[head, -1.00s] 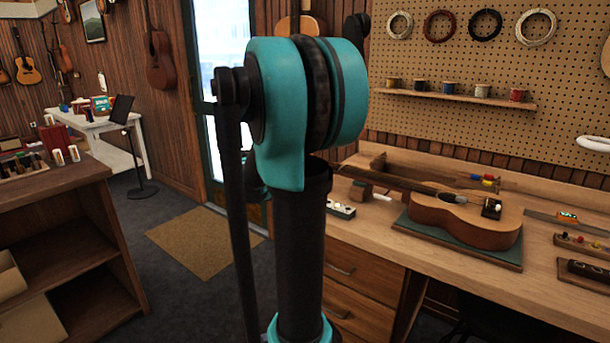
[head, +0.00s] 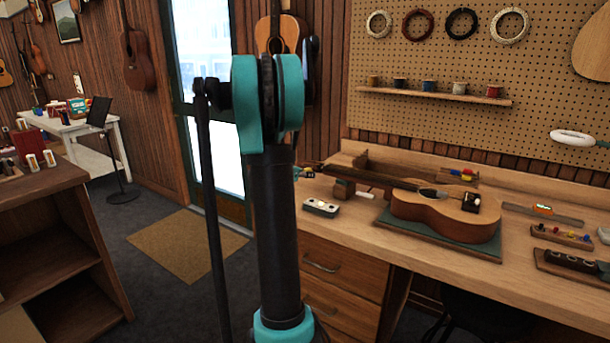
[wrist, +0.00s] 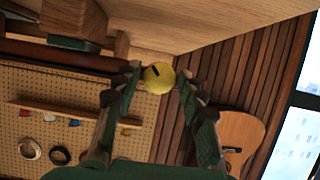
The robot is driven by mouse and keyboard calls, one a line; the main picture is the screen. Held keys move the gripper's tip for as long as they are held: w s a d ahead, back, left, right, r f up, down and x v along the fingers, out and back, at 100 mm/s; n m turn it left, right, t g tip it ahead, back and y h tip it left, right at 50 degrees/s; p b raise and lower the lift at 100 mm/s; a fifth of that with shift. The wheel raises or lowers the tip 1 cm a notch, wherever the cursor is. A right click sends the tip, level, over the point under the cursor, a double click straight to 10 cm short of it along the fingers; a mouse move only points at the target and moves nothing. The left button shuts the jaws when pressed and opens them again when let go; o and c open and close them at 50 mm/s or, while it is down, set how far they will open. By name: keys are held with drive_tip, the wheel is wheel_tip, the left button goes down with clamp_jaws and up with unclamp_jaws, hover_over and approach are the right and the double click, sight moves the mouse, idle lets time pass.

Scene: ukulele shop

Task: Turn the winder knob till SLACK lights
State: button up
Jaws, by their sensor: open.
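A round yellow knob (wrist: 158,78) with a dark mark on its face shows in the wrist view. My gripper (wrist: 157,86) is open, with one finger on each side of the knob in the picture; I cannot tell whether either finger touches it. I can read no SLACK label or light.
The workbench (head: 355,234) holds a level-like tool (head: 543,211) and small racks at right. A pegboard (head: 420,60) with string coils and a spool shelf (head: 435,94) stands behind. A guitar (head: 283,33) hangs beyond my arm. A brown mat (head: 188,244) lies on open floor at left.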

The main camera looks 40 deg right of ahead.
drive_tip(key=shift+d+f, duration=0.1)
drive_tip(key=shift+d, duration=0.05)
drive_tip(key=c, duration=0.9)
